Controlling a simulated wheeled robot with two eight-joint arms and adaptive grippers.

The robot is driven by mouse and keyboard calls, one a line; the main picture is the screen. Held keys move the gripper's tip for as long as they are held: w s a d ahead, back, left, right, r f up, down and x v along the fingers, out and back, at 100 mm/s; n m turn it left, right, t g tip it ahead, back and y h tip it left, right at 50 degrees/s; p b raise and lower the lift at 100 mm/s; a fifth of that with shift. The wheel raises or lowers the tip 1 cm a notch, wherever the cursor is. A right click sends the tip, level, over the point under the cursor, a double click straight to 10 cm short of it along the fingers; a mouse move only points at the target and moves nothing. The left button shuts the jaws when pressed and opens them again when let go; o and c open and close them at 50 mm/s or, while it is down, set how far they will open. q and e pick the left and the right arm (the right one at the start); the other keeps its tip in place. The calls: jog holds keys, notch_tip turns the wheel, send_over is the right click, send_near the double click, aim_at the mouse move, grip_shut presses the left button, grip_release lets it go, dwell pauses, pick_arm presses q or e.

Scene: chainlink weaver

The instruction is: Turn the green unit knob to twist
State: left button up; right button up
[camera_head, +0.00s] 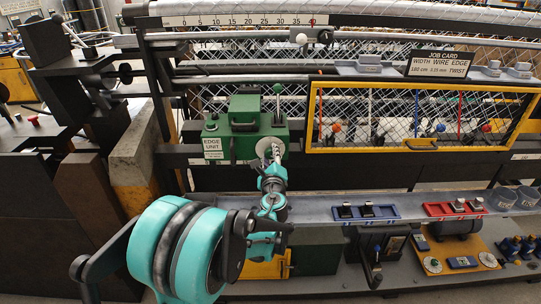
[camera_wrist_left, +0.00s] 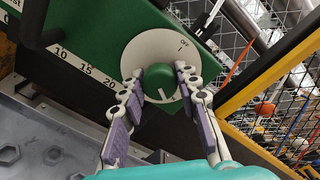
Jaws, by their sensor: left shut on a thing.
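The green edge unit (camera_head: 243,106) stands at the left of the machine, labelled EDGE UNIT. Its round green knob (camera_wrist_left: 162,84) sits on a white dial (camera_wrist_left: 154,46) in the left wrist view. The dial shows OFF and a tick mark near its top right. A short white line on the knob points downward. I cannot read a twist mark; the fingers hide parts of the dial. My left gripper (camera_wrist_left: 162,88) is shut on the knob, one finger on each side. In the head view my left gripper (camera_head: 271,166) covers the knob's place. My right gripper is not in view.
A yellow-framed mesh panel (camera_head: 420,149) stands right of the unit. A job card (camera_head: 440,64) above it includes TWIST. A lever with a green ball (camera_head: 277,89) rises from the unit. Blue (camera_head: 364,220) and red (camera_head: 455,216) trays lie on the shelf below.

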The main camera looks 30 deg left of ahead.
pick_arm(q)
jog(key=o, duration=1.2)
jog(key=v, duration=1.2)
